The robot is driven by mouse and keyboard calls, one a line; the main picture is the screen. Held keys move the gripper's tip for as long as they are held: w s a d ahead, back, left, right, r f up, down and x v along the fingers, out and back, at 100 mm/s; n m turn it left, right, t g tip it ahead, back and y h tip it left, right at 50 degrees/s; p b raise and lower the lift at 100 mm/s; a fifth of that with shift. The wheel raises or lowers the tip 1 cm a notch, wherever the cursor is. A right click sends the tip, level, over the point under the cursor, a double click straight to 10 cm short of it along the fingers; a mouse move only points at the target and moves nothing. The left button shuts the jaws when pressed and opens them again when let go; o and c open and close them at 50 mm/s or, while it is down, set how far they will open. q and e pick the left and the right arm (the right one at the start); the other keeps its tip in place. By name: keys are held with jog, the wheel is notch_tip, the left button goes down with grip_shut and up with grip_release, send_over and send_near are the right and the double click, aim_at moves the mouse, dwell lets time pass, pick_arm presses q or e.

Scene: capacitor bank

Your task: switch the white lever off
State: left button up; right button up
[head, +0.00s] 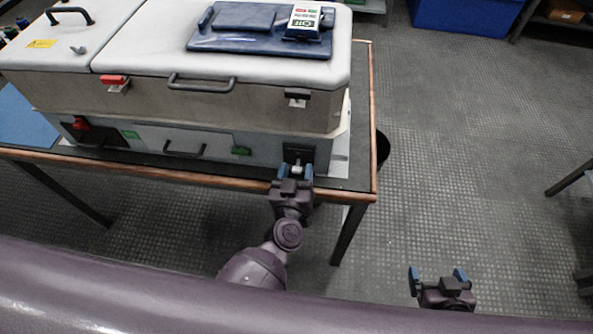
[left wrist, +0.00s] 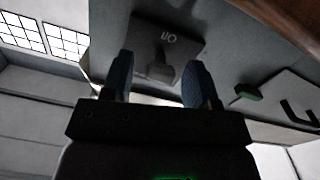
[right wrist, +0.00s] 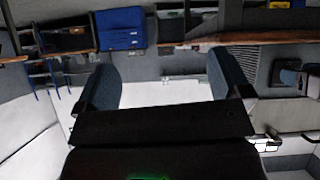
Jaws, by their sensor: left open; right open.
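The white lever (head: 297,168) sits on a dark switch plate (head: 298,154) at the right end of the capacitor bank's front. In the left wrist view the lever (left wrist: 161,71) looks grey in shadow, on a plate (left wrist: 168,42) marked I/O. My left gripper (head: 294,172) is open, with its blue fingers on either side of the lever; whether they touch it cannot be told. My right gripper (head: 438,274) is open and empty, low over the floor at the right; it also shows in the right wrist view (right wrist: 172,85).
The capacitor bank (head: 230,98) stands on a table with a wooden edge (head: 170,172). A red lever (head: 80,124) is at its left. A blue panel with a meter (head: 305,20) lies on top. The floor (head: 480,150) at the right is open.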

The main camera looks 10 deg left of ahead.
pick_arm(q)
jog(key=shift+c, duration=0.2)
jog(key=c, duration=0.8)
jog(key=f+b, duration=0.1)
jog(key=b, duration=0.1)
jog(key=shift+f+t+b, duration=0.1)
jog(key=shift+t+b, duration=0.2)
jog(key=shift+t, duration=0.1)
jog(key=shift+c, duration=0.2)
jog(key=shift+f+t+b, duration=0.3)
jog(key=shift+t+b, duration=0.4)
jog(key=shift+b, duration=0.55)
jog(key=shift+w+f+t+b, duration=0.2)
jog(key=shift+t+b, duration=0.4)
jog(key=shift+b, duration=0.6)
jog(key=shift+r+t+b, duration=0.1)
jog(key=shift+t+b, duration=0.2)
jog(key=shift+t, duration=0.1)
jog(key=shift+r, duration=0.2)
pick_arm(e)
jog(key=f, duration=0.6)
jog(key=shift+w+a, duration=0.3)
jog(key=shift+w, duration=0.1)
